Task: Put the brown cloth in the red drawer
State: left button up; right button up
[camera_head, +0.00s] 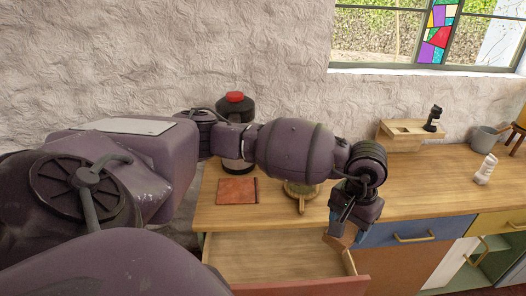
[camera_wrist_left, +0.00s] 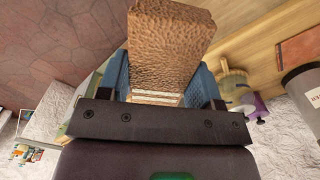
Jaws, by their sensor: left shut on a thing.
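The red drawer is pulled open below the counter in the head view; its red front (camera_head: 320,287) shows at the bottom edge and its bare wooden floor (camera_head: 270,258) is visible. My left gripper (camera_head: 345,228) is above the right end of the drawer, pointing down. It is shut on the brown cloth (camera_head: 338,243), which hangs below the fingers. In the left wrist view the brown, rough-textured cloth (camera_wrist_left: 170,45) stands out between the blue fingers of my left gripper (camera_wrist_left: 162,88). My right gripper is not in view.
A flat reddish-brown item (camera_head: 237,190) lies on the wooden counter (camera_head: 425,190), with a dark red-topped jar (camera_head: 236,110) behind it. A blue drawer (camera_head: 405,231) is shut to the right. A white bottle (camera_head: 486,170) and grey mug (camera_head: 484,139) stand far right.

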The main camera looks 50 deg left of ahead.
aim_at(277, 272)
jog(key=j, duration=0.65)
jog(key=k+j, duration=0.1)
jog(key=j, duration=0.5)
